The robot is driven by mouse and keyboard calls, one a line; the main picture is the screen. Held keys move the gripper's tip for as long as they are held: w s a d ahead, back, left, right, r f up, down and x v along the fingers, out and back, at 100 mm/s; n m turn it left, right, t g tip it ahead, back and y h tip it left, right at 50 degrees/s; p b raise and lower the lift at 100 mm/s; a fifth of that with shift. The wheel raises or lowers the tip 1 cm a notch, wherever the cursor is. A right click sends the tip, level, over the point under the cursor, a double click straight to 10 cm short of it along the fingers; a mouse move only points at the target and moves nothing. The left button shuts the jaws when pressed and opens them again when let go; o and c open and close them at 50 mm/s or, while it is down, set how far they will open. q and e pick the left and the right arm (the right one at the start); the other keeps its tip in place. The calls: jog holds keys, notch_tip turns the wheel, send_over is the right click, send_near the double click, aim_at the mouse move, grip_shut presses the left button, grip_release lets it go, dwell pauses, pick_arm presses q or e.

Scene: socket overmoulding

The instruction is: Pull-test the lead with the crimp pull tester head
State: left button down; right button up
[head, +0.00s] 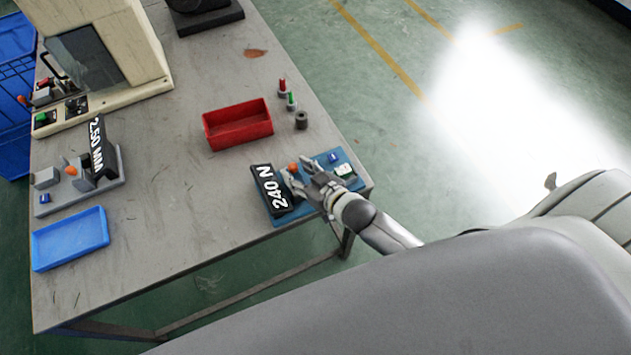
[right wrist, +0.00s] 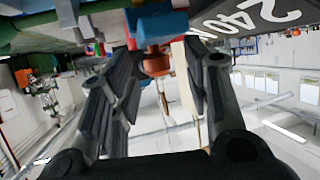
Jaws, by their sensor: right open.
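The pull tester (head: 308,212) is a blue-based unit at the table's right front corner, with a black display (head: 270,189) reading "240 N". An orange knob (head: 293,167) stands on it behind the display. My right gripper (head: 299,170) is over the tester, its fingers spread at the knob. In the right wrist view the orange knob (right wrist: 157,62) shows between the two open fingers, below a blue and red part (right wrist: 160,25). I cannot tell whether the fingers touch it. I cannot make out the lead. My left gripper is not in view.
A red tray (head: 238,140) lies behind the tester, near red and green pegs (head: 282,86) and a dark cylinder (head: 301,120). The table's middle is clear.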

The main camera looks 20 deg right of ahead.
jog(key=v, duration=0.9)
jog(key=shift+s, duration=0.35)
